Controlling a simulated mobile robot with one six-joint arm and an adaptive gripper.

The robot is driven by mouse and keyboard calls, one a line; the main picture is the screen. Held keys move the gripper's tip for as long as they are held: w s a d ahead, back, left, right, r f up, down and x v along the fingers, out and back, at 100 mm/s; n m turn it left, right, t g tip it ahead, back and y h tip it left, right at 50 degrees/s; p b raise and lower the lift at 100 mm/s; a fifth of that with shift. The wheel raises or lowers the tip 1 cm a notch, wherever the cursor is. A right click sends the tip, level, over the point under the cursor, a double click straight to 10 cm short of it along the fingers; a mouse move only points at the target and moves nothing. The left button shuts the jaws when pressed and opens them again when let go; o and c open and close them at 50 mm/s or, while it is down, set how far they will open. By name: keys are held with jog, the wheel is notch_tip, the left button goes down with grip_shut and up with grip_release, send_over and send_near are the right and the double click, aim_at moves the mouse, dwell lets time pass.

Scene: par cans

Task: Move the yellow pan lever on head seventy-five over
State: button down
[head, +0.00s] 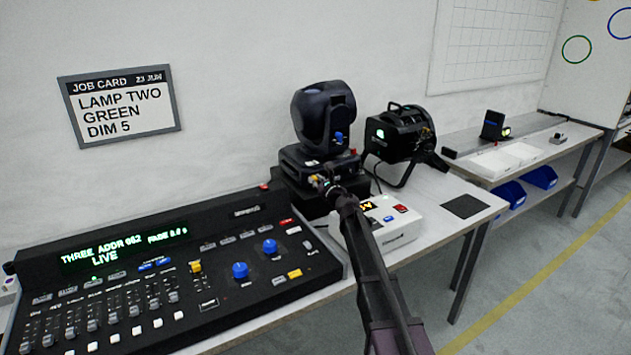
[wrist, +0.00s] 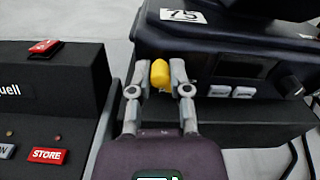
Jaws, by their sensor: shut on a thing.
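The moving head (head: 321,130) stands on a black block behind the console. In the wrist view its base (wrist: 240,45) carries a white label reading 75 (wrist: 183,15). The yellow pan lever (wrist: 159,73) sticks out of the front of that base, towards its left end. My gripper (wrist: 160,82) is shut on the yellow lever, one finger on each side of it. In the head view my gripper (head: 325,186) reaches the front of the base, and my arm hides part of the area below it.
A lighting console (head: 170,280) lies at front left; its red STORE button (wrist: 47,155) shows left of my gripper. A white box (head: 400,222) with a red button and a black lamp (head: 398,135) stand right of the head. A job card (head: 120,103) hangs on the wall.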

jog(key=m, duration=0.2)
jog(key=d+m, duration=0.1)
jog(key=w+m, duration=0.1)
jog(key=m, duration=0.1)
jog(key=shift+d+r+m, duration=0.15)
jog(key=shift+m, duration=0.15)
jog(key=m, duration=0.2)
jog(key=d+m, duration=0.1)
jog(key=m, duration=0.2)
jog(key=shift+w+d+f+m, duration=0.15)
jog(key=shift+w+f+m, duration=0.05)
jog(key=shift+w+m, duration=0.15)
jog(key=c, duration=0.6)
grip_release()
jog(key=shift+v, duration=6.05)
jog(key=shift+f, duration=0.1)
